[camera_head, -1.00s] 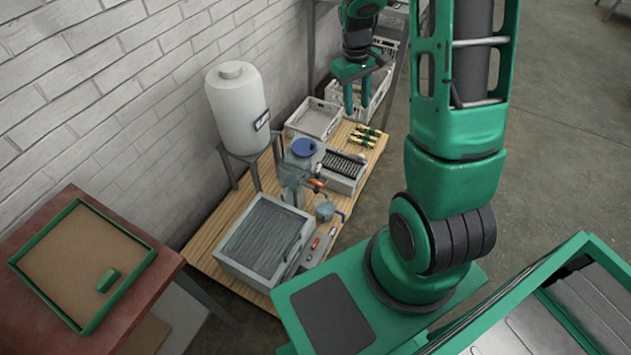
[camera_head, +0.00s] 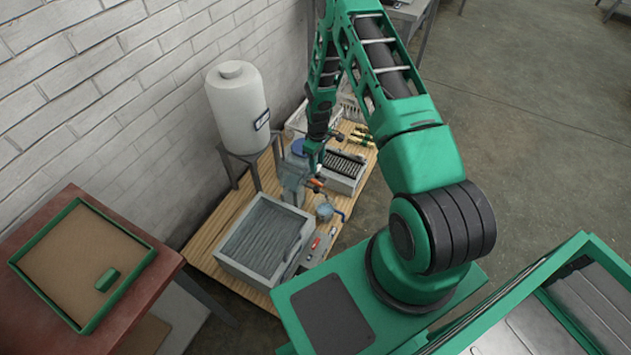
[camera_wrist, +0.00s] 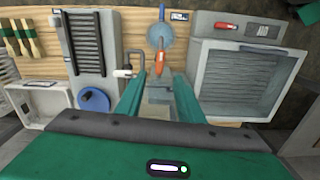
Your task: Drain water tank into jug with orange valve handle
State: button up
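The orange valve handle (camera_wrist: 160,62) shows between and just beyond my gripper's fingertips in the wrist view; contact is not visible. In the head view it is a small orange spot (camera_head: 317,184) below my gripper (camera_head: 314,163). The gripper (camera_wrist: 158,78) is open, with its two green fingers apart. A translucent bluish tank (camera_head: 293,181) stands by the handle, partly hidden by my arm. The bluish jug (camera_head: 325,211) stands in front of it and also shows beyond the handle in the wrist view (camera_wrist: 160,35).
A grey basin (camera_head: 262,240) is left of the jug, with a control panel (camera_head: 317,245) beside it. A ribbed grey box (camera_head: 343,170) and green-ended wooden pieces (camera_head: 361,137) lie to the right. A white vessel (camera_head: 238,105) stands behind.

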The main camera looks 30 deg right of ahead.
aim_at(317, 182)
notch_tip(317, 182, down, 11)
dwell(0.5)
